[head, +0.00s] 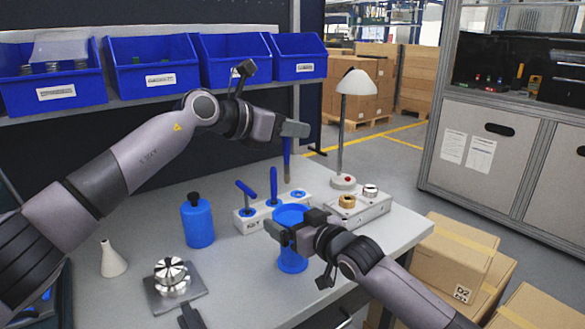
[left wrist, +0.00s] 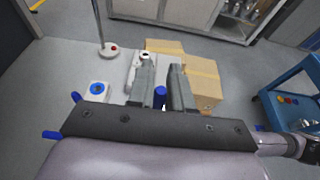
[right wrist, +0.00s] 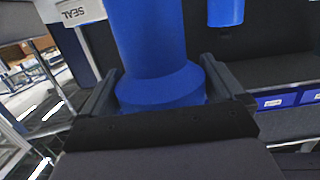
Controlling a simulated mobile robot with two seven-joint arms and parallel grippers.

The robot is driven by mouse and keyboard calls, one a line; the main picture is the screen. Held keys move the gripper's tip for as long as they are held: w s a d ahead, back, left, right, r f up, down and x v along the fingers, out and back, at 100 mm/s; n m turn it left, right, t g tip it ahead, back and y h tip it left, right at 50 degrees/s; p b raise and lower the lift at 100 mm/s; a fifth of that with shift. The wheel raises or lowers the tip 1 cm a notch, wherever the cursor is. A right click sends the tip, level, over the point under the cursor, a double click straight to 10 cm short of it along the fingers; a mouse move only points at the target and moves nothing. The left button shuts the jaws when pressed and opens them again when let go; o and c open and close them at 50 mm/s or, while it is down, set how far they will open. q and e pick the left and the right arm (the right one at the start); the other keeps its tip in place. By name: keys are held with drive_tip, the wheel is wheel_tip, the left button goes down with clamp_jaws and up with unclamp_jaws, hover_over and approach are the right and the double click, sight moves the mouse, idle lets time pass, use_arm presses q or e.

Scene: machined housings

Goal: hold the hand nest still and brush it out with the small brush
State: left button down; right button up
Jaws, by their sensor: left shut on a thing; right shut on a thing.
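The hand nest is a blue, waisted cup-like piece (head: 292,262) at the middle of the table front. My right gripper (head: 290,231) is shut around its narrower part, and the jaws hide some of it. In the right wrist view the blue nest (right wrist: 155,50) fills the space between the fingers. My left gripper (head: 294,130) is shut on the small brush (head: 287,155), which hangs upright with its brownish tip down, above and behind the nest, apart from it. The left wrist view shows its blue handle (left wrist: 160,97) between the fingers. The nest's inside cannot be seen.
A white rack (head: 245,222) with blue-handled tools stands behind the nest. A grey block with rings (head: 372,212), a lamp (head: 342,182), a blue bottle (head: 198,224), a white cone (head: 112,260) and a metal fixture (head: 171,277) stand around. Blue bins (head: 152,80) line the shelf.

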idle(0.3)
drive_tip(key=o, duration=0.8)
drive_tip(key=shift+s+d, duration=0.1)
drive_tip(key=shift+v, duration=5.85)
drive_tip(key=shift+x, duration=6)
